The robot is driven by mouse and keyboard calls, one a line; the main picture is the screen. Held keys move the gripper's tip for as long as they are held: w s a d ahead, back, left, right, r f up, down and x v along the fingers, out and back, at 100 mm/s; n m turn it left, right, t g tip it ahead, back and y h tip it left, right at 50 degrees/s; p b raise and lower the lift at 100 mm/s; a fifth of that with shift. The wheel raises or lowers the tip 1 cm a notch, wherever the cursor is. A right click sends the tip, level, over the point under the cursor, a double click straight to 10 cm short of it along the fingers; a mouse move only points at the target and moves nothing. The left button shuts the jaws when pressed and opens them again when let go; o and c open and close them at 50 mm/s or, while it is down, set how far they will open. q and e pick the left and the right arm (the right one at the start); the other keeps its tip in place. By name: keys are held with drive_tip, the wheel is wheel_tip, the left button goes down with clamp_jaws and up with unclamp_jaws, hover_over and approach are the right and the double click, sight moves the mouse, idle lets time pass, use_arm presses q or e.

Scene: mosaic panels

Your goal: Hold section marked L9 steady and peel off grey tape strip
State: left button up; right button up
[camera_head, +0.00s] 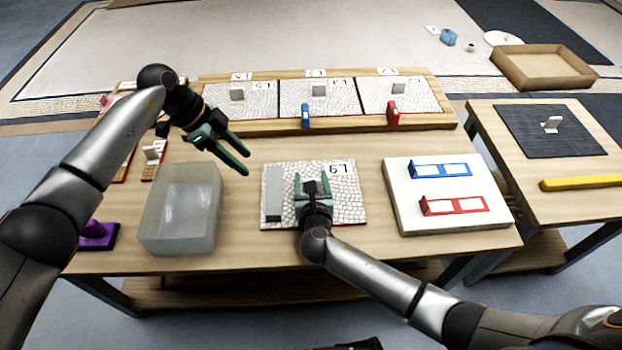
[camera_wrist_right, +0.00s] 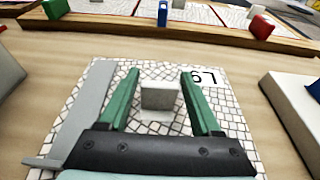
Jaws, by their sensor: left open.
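The section marked L9 (camera_head: 349,209) is a white mosaic panel lying flat at the table's front middle; it also shows in the right wrist view (camera_wrist_right: 232,125). The grey tape strip (camera_head: 274,180) runs along its left edge, and in the right wrist view (camera_wrist_right: 88,112) a tab juts out at its near end. A grey block (camera_wrist_right: 161,96) stands on the panel. My right gripper (camera_head: 311,179) is over the panel, open, with its fingers on either side of the block and gaps visible. My left gripper (camera_head: 246,163) is open and empty, raised behind and left of the panel.
A translucent bin (camera_head: 180,240) stands left of the panel. A white board (camera_head: 408,205) with blue and red frames lies to the right. A wooden rack (camera_head: 270,126) with three mosaic panels is behind. A purple object (camera_head: 95,236) sits at the left front.

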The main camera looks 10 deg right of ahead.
clamp_jaws()
idle(0.3)
idle(0.3)
